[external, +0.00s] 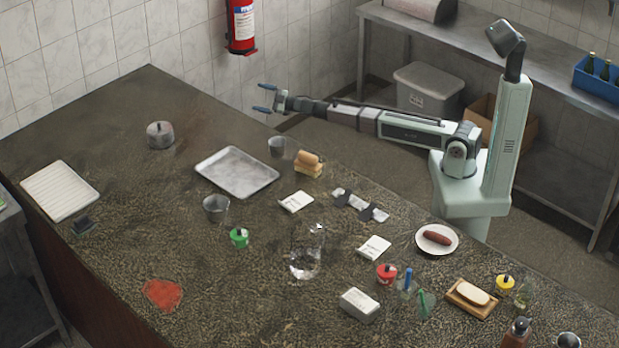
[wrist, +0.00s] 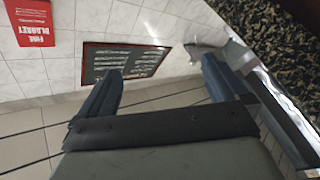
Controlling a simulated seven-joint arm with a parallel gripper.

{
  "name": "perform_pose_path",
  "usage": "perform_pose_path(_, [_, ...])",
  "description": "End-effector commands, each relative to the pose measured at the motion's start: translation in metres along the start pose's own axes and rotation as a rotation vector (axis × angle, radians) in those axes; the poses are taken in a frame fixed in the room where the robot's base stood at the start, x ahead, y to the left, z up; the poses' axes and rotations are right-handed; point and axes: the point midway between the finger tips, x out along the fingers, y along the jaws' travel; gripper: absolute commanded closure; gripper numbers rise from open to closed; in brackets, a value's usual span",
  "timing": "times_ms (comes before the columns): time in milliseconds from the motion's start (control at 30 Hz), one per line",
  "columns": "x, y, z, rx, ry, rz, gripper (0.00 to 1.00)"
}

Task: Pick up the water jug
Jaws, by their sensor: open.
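The water jug (external: 306,255) is a clear glass vessel standing upright near the middle of the dark stone counter (external: 120,130) in the external view. It looks see-through, and its exact outline is hard to make out. My gripper (external: 265,98) is open and empty, held out beyond the counter's back edge, far up and to the left of the jug. In the wrist view my gripper (wrist: 160,85) shows two dark blue fingers spread apart with nothing between them. The jug is not visible in the wrist view.
Around the jug stand a green-lidded pot (external: 239,237), white packets (external: 374,248), a red-lidded pot (external: 387,274) and a white block (external: 360,305). A metal tray (external: 237,173) and a glass (external: 216,208) lie to its left. A plate with a sausage (external: 437,239) is right.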

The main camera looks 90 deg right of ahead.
Motion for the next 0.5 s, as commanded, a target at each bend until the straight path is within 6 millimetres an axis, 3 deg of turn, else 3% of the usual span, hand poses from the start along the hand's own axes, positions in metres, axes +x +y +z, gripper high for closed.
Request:
perform_pose_path(100, [0.013,0.008,-0.037,-0.012,0.059,0.003,0.00])
perform_pose_path(200, [0.024,0.002,-0.074,-0.004,0.093,0.006,0.00])
perform_pose_path(367, [0.036,-0.022,-0.123,0.036,0.107,0.007,0.00])
perform_pose_path(500, [0.043,-0.054,-0.170,0.089,0.099,-0.002,0.00])
